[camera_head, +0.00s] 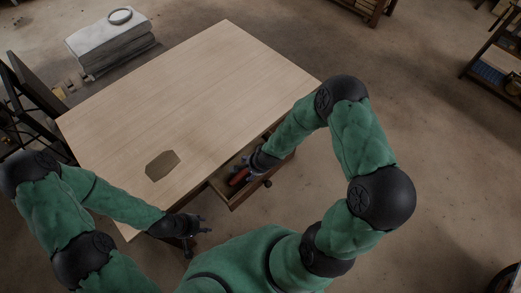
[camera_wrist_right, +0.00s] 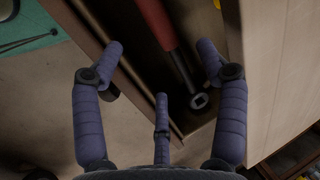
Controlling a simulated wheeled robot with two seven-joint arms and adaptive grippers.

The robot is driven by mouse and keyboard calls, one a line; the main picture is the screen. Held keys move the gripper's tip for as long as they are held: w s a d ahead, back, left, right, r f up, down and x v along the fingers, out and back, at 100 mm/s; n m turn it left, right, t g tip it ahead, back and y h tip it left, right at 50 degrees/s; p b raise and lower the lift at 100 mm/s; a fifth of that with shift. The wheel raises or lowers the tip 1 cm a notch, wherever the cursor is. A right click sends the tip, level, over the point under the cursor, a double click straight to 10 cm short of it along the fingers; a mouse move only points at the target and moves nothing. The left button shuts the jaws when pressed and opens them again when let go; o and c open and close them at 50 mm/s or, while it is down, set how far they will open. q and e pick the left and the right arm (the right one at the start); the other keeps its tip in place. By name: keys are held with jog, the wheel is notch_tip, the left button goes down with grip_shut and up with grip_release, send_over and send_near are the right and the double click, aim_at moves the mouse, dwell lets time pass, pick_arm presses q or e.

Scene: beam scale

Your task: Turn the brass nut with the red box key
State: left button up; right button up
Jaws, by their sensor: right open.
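The red box key lies in the open drawer; its red handle (camera_head: 238,177) shows in the head view. The right wrist view shows the handle (camera_wrist_right: 155,22), a grey metal shank and a round hollow socket end (camera_wrist_right: 199,101). My right gripper (camera_head: 256,164) is over the drawer. In the wrist view its fingers (camera_wrist_right: 160,85) are spread apart with nothing between them, and the key lies beyond them. My left gripper (camera_head: 203,225) is at the table's front edge, fingers spread and empty. I cannot make out the brass nut in either view.
The drawer (camera_head: 229,198) sticks out from the front of the wooden table (camera_head: 200,95); its walls stand close around my right gripper. A flat brown piece (camera_head: 162,165) lies on the tabletop, which is otherwise clear.

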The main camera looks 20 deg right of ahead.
aim_at(246, 172)
jog(key=x, duration=0.2)
jog(key=b+x, duration=0.1)
jog(key=shift+s+a+f, duration=0.1)
jog(key=shift+s+f, duration=0.05)
jog(key=shift+f, duration=0.4)
jog(key=shift+b+x, duration=0.8)
jog(key=shift+x, duration=1.95)
jog(key=shift+r, duration=0.1)
grip_shut()
